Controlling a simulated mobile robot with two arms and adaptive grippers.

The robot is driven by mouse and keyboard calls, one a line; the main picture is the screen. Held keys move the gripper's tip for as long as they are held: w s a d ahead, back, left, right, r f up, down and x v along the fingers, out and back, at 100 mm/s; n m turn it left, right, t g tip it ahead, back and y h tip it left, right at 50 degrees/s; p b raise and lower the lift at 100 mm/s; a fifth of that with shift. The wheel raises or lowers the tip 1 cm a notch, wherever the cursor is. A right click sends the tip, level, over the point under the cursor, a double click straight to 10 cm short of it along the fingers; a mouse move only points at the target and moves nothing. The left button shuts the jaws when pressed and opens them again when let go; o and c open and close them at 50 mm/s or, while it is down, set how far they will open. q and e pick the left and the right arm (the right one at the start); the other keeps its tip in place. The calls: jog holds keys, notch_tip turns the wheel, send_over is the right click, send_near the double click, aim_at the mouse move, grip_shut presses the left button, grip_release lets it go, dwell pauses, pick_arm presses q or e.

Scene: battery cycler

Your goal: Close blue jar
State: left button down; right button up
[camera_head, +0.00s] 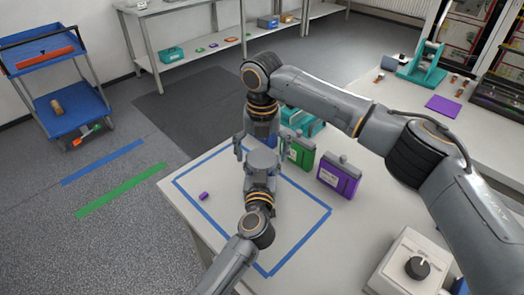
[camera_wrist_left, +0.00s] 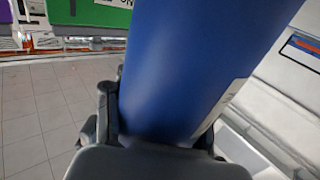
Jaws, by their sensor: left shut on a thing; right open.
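The blue jar (camera_head: 265,128) shows only as a dark blue patch between my two arms in the head view. In the left wrist view the blue jar (camera_wrist_left: 190,65) is a large smooth blue body with a pale label at its right edge. My left gripper (camera_head: 262,142) is shut on it; its fingers also show at the jar's lower part in the wrist view (camera_wrist_left: 160,140). My right gripper (camera_head: 260,112) is open just above the jar, mostly hidden by its own wrist. The jar's mouth and any lid are hidden.
A small purple cylinder (camera_head: 204,196) lies inside the blue-taped area of the table (camera_head: 215,240). A white device with a black knob (camera_head: 417,267) stands at front right.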

jog(key=c, duration=1.2)
jog(key=m, duration=0.4)
jog(key=shift+f+m, duration=0.1)
jog(key=shift+m, duration=0.3)
jog(key=m, duration=0.5)
jog(key=o, duration=1.3)
